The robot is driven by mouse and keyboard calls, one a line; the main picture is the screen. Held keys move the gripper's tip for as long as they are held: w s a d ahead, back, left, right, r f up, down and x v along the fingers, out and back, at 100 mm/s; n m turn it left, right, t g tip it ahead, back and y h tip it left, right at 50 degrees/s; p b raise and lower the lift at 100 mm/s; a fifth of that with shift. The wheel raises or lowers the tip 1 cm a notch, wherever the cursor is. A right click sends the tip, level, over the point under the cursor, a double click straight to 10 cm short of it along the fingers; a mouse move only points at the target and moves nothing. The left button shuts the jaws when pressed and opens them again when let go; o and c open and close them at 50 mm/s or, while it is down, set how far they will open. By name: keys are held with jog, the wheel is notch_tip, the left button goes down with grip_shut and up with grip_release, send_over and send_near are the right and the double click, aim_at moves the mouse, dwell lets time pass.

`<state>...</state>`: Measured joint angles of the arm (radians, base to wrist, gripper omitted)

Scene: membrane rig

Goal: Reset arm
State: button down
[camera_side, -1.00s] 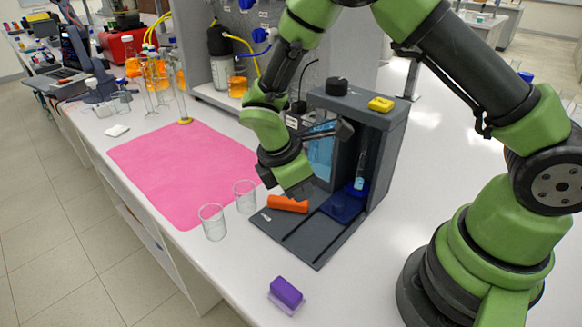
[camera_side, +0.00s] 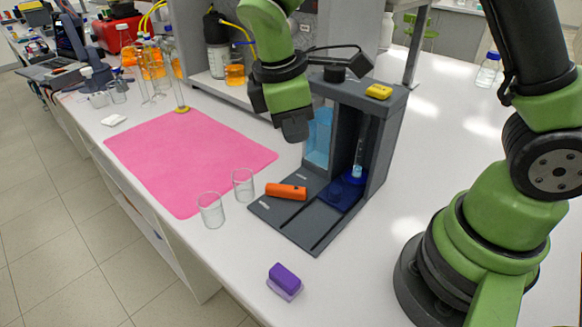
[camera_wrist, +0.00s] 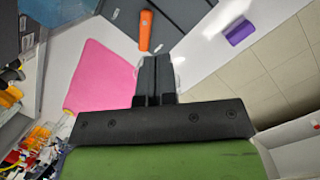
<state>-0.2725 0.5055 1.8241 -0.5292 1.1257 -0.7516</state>
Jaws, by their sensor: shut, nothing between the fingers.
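My gripper (camera_side: 296,132) hangs in the air above the dark grey rig (camera_side: 305,230), left of its upright housing, pointing down. In the wrist view my gripper (camera_wrist: 156,62) has its fingers together with nothing between them. An orange handle (camera_side: 286,191) lies on the rig's base, below and apart from my gripper. It also shows just beyond the fingertips in the wrist view (camera_wrist: 145,30). A tube (camera_side: 358,158) stands upright in a blue holder (camera_side: 345,195) inside the housing.
Two empty glass beakers (camera_side: 210,210) (camera_side: 243,185) stand left of the rig, by a pink mat (camera_side: 180,155). A purple block (camera_side: 285,278) lies near the bench's front. Glassware with orange liquid (camera_side: 150,65) stands behind.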

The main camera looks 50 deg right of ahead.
jog(key=s+d+r+m+t+y, duration=0.2)
jog(key=s+r+m+t+y, duration=0.2)
jog(key=s+r+m+t, duration=0.4)
jog(key=s+r+m, duration=0.5)
jog(key=s+m, duration=0.1)
